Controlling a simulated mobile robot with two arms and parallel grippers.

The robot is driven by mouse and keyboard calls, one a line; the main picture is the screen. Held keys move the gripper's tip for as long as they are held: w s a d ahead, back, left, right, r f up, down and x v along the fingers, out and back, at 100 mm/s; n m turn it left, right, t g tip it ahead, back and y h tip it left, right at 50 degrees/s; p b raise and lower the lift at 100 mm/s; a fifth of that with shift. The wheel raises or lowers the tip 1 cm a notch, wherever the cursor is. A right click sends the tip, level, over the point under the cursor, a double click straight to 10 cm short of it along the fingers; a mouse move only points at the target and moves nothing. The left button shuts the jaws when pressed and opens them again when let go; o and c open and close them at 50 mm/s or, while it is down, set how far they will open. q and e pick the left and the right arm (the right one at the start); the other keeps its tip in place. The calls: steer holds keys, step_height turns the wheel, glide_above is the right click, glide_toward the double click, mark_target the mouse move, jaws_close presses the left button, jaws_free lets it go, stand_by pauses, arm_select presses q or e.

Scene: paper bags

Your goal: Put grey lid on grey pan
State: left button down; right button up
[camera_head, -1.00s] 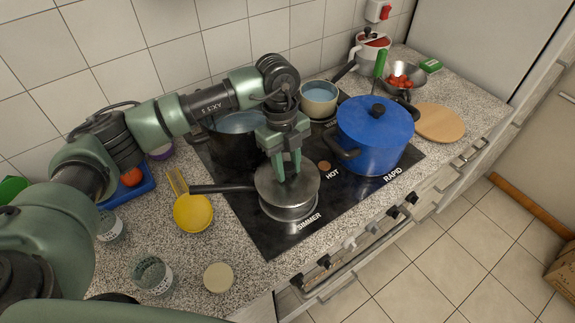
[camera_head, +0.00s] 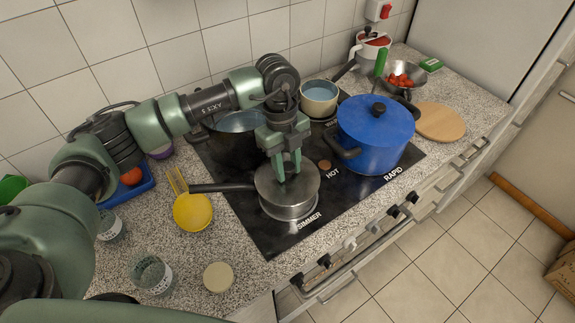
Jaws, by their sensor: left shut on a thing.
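The grey pan (camera_head: 288,209) stands on the front left burner, marked SIMMER, with its dark handle pointing left. The grey lid (camera_head: 300,188) lies over the top of the pan, roughly level and lined up with the rim. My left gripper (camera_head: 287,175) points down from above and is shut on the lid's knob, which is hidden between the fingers. I see no clear gap between lid and pan. My right gripper is not in view.
A blue pot (camera_head: 374,140) with a lid stands right of the pan. A dark pot (camera_head: 237,135) and a cream pot (camera_head: 319,98) stand behind. A yellow strainer (camera_head: 193,211) lies to the left.

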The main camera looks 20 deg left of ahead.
arm_select(q)
steer(key=shift+f, duration=0.35)
steer(key=shift+c, duration=2.4)
jaws_free()
steer(key=shift+r, duration=0.15)
steer(key=shift+r+p, duration=2.05)
steer(key=shift+r, duration=1.4)
steer(key=shift+f, duration=0.1)
